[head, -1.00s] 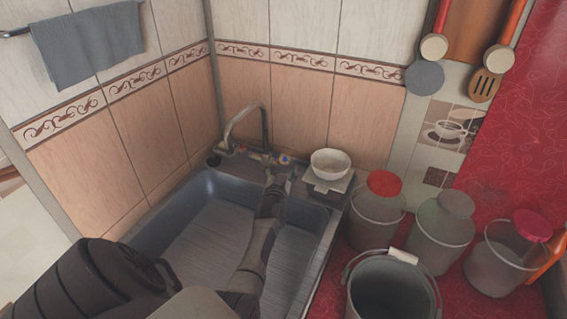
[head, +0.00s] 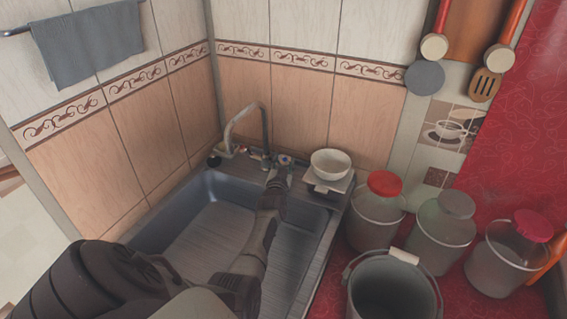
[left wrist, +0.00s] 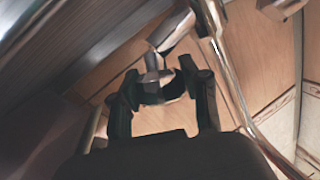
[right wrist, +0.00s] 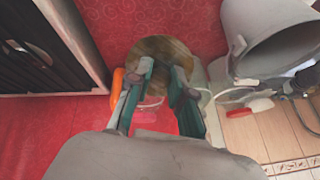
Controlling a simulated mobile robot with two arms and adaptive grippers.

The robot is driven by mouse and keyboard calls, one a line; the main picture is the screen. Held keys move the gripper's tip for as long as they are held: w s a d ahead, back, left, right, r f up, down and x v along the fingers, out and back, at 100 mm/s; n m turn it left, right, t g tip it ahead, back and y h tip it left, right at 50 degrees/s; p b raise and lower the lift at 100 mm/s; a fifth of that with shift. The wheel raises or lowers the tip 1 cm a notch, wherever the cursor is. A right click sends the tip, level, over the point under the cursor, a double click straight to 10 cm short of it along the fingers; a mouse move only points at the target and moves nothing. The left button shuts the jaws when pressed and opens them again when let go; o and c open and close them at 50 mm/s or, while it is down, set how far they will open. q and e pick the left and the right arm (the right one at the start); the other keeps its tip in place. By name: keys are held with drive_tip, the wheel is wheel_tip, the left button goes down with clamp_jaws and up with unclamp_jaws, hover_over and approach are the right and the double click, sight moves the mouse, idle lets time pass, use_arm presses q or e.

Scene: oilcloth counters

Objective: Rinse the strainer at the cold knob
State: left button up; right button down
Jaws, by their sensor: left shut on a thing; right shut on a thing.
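The chrome tap (head: 264,130) stands at the back of the sink (head: 205,222), with a blue-marked knob (head: 285,159) to its right. My left gripper (head: 278,181) reaches over the basin to that knob. In the left wrist view its fingers (left wrist: 160,88) are closed around a shiny metal part, with the tap spout beside them. In the right wrist view my right gripper (right wrist: 161,72) is shut over a round brownish disc (right wrist: 165,45), which may be the strainer; the fingers hide part of it. My right gripper is out of the head view. No water shows.
A white bowl (head: 330,163) sits on a small stand right of the tap. Several lidded jars (head: 376,222) and an open bucket (head: 392,295) crowd the red counter (head: 460,285). Utensils hang on the wall; a grey towel (head: 87,45) hangs left.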

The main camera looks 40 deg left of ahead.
use_arm(q)
drive_tip(key=shift+w+d+f+n+g+y+b, duration=0.1)
drive_tip(key=shift+n+g+y+b, duration=0.2)
drive_tip(key=shift+n+y+b, duration=0.15)
drive_tip(key=shift+f+n+g+y+b, duration=0.1)
drive_tip(key=shift+n+g+y+b, duration=0.25)
drive_tip(key=shift+n+y, duration=0.2)
use_arm(e)
drive_tip(key=shift+f, duration=0.8)
use_arm(q)
drive_tip(key=shift+r+n+g+y+b, duration=0.15)
drive_tip(key=shift+n+g+y+b, duration=0.5)
drive_tip(key=shift+n+y, duration=0.4)
use_arm(e)
drive_tip(key=shift+f, duration=0.75)
use_arm(q)
drive_tip(key=o, duration=1.2)
drive_tip(key=shift+c, duration=0.2)
wheel_tip(320, 180, up, 10)
drive_tip(key=shift+r, duration=0.1)
